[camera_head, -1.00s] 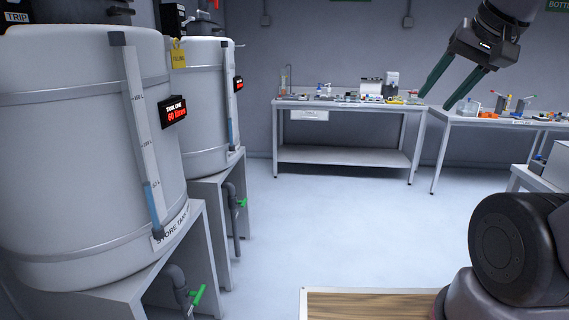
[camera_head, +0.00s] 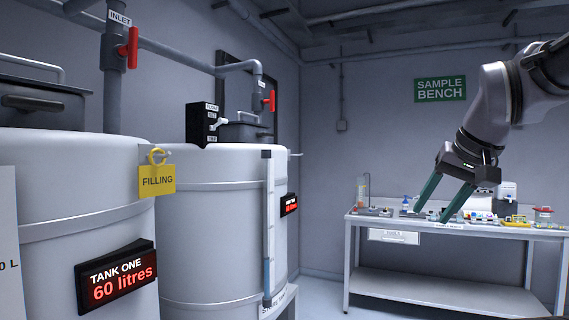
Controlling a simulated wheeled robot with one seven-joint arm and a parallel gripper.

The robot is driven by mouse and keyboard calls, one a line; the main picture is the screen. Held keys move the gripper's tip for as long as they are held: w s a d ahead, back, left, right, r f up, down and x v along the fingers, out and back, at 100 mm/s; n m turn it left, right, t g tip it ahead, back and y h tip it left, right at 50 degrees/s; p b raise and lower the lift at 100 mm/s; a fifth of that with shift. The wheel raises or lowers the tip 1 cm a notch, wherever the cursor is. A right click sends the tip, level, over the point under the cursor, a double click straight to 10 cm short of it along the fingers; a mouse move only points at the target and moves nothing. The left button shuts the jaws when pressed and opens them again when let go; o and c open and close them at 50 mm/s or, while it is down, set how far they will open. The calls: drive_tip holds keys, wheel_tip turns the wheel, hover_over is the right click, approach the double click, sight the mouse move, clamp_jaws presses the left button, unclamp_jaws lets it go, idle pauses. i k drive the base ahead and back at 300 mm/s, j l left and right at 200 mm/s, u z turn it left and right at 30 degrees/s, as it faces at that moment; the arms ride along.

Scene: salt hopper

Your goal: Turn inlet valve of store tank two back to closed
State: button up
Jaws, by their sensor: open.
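Store tank two (camera_head: 215,230) is the white tank in the middle of the head view, behind tank one. Its inlet valve has a red handle (camera_head: 271,101) on the grey pipe that comes down above the tank lid. The handle looks roughly upright, along the pipe. Tank two's small red display (camera_head: 290,204) is too angled to read. My gripper (camera_head: 432,215) is open and empty, with two green fingers pointing down and left. It shows in front of the sample bench, well to the right of the valve and apart from it.
Tank one (camera_head: 60,190) stands near left, its display (camera_head: 116,276) reading 60 litres. A yellow FILLING tag (camera_head: 157,180) hangs at its edge. Tank one's inlet valve has a red handle (camera_head: 128,48). A black switch box (camera_head: 200,124) stands near tank two. The sample bench (camera_head: 440,281) holds several items.

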sight(271, 101)
drive_tip(key=i+l+u, duration=0.8)
drive_tip(key=i+j, duration=0.05)
